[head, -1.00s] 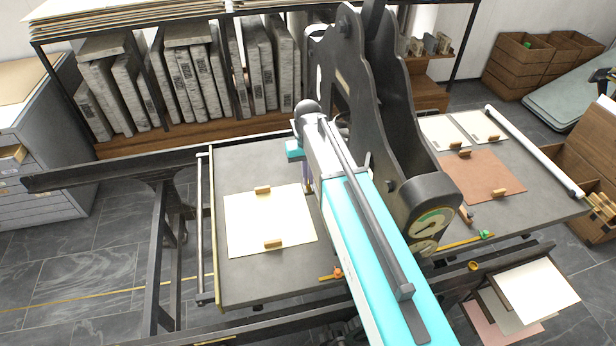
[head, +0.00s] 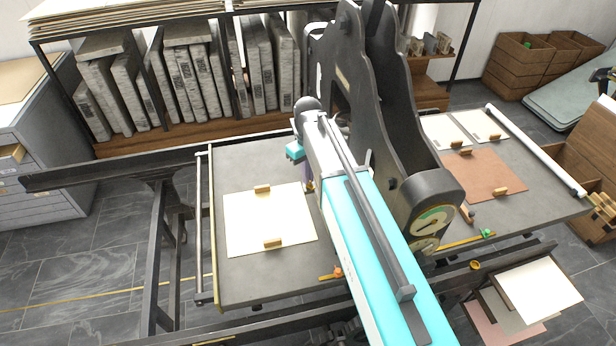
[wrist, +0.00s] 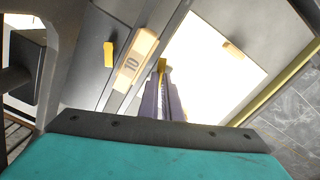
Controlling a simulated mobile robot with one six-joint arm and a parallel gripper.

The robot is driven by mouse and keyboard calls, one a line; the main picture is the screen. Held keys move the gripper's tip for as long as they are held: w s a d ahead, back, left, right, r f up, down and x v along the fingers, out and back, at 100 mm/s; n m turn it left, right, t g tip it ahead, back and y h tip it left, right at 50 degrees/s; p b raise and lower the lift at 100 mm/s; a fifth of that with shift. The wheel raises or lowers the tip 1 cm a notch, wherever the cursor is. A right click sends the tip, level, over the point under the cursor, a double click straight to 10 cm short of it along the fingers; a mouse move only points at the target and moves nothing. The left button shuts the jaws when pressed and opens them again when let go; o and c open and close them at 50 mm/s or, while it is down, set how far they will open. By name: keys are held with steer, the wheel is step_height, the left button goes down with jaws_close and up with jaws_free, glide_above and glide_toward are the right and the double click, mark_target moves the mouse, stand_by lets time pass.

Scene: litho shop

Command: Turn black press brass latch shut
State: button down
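The black press (head: 375,110) stands over the middle of the bed. A small brass piece (head: 310,187), which looks like the latch, is by the press's left side, at the bed. My gripper (head: 307,182) points down there, partly hidden behind my arm. In the wrist view, my gripper's purple fingers (wrist: 161,88) are close together with the brass latch (wrist: 161,65) between their tips; they look shut on it. The latch's lower part and catch are hidden, so its angle is not clear.
A white sheet (head: 268,220) with two small blocks lies on the bed to the left. A brown sheet (head: 482,175) lies to the right. A tan plate marked 10 (wrist: 137,60) is close beside the fingers. An orange-knobbed rod (head: 335,274) is at the bed's front edge.

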steer(key=n+b, duration=0.1)
steer(key=n, duration=0.6)
steer(key=n+b, duration=0.1)
steer(key=n, duration=0.5)
stand_by(0.5)
steer(key=c, duration=2)
jaws_free()
steer(key=shift+r, duration=0.1)
steer(key=shift+r+b, duration=1.65)
steer(key=shift+r, duration=5.15)
